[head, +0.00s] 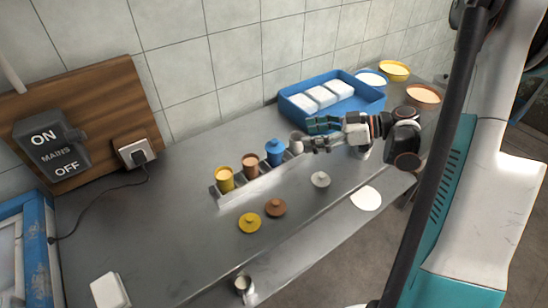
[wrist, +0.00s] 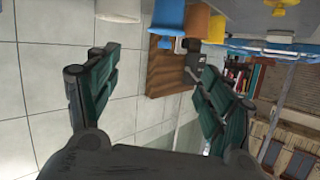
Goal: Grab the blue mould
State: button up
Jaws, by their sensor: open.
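The blue mould (head: 275,154) stands upright in a grey rack (head: 262,180), with a blue knobbed lid on top. In the rack it is between the brown mould (head: 251,166) and a whitish one (head: 297,143). In the wrist view the blue mould (wrist: 167,17) is at the top edge, partly cut off. My gripper (head: 312,135) is open and empty, to the right of the blue mould with its fingers pointing left towards it. In the wrist view the two fingers of my gripper (wrist: 148,60) are spread apart with nothing between them.
A yellow mould (head: 225,179) stands at the rack's left end. Yellow (head: 249,223), brown (head: 275,207) and pale (head: 320,180) lids lie in front. A blue tray (head: 297,113) with white blocks sits behind; bowls (head: 394,70) stand at the far right. The tiled wall is behind.

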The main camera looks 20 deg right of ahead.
aim_at(275, 140)
jog(key=shift+n+y, duration=0.6)
jog(key=shift+n, duration=0.1)
jog(key=b+x, duration=0.1)
jog(key=x, duration=0.2)
jog(key=f+b+x, duration=0.1)
jog(key=x, duration=0.3)
jog(key=b+x, duration=0.1)
jog(key=x, duration=0.3)
jog(key=shift+s+a+f+b, duration=0.1)
jog(key=shift+s+f+b, duration=0.1)
jog(key=shift+f+b, duration=0.15)
jog(key=c, duration=1.6)
